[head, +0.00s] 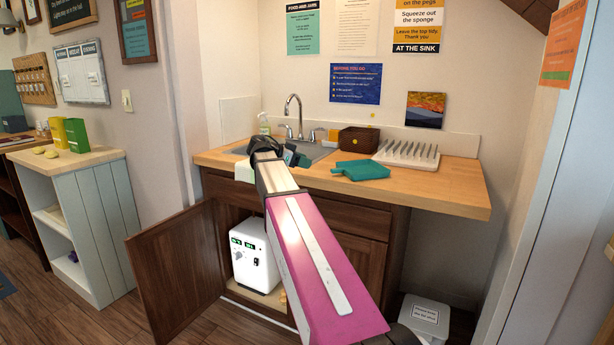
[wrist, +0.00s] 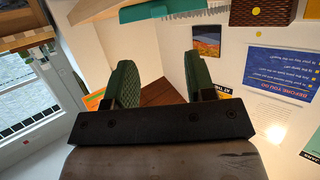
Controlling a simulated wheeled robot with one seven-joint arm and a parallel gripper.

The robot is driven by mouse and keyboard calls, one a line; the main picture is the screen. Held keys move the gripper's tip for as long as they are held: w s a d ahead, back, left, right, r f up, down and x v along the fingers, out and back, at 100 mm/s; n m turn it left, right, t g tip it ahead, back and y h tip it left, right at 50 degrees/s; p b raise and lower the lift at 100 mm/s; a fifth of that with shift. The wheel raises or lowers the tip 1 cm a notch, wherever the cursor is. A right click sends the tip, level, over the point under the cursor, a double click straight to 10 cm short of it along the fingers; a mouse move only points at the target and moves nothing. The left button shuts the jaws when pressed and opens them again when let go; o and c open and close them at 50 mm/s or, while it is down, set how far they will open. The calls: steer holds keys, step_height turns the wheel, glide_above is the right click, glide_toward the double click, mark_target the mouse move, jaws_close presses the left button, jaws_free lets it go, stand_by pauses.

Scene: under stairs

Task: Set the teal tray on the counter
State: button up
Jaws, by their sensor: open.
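The teal tray (head: 362,170) lies flat on the wooden counter (head: 440,190), right of the sink and near the front edge. It looks like a flat slab with a short tab at its left end. A teal strip, likely its edge, shows at the top of the wrist view (wrist: 165,8). My gripper (head: 290,158) is over the sink's front area, left of the tray and apart from it. In the wrist view its green-padded fingers (wrist: 160,72) are spread with nothing between them. My arm hides part of the counter front and sink.
A white dish rack (head: 408,156) stands behind and right of the tray. A brown box (head: 358,140) and the faucet (head: 293,112) are at the back. The counter's right end is clear. A cabinet door (head: 172,270) hangs open below, beside a white appliance (head: 254,255).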

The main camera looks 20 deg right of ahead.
steer(key=s+a+f+n+y, duration=0.4)
steer(key=s+a+f+n, duration=0.2)
steer(key=f, duration=0.7)
steer(key=s+a+f+n+y, duration=0.5)
steer(key=s+a+f+n, duration=0.1)
steer(key=f, duration=0.8)
steer(key=s+a+f+n+t+y, duration=0.1)
steer(key=s+a+f+n+y, duration=0.3)
steer(key=f, duration=1)
steer(key=s+a+n, duration=0.3)
steer(key=s+a, duration=0.1)
steer(key=shift+s+a+f+y, duration=0.15)
steer(key=shift+s+f+y, duration=0.1)
steer(key=shift+s+y, duration=0.15)
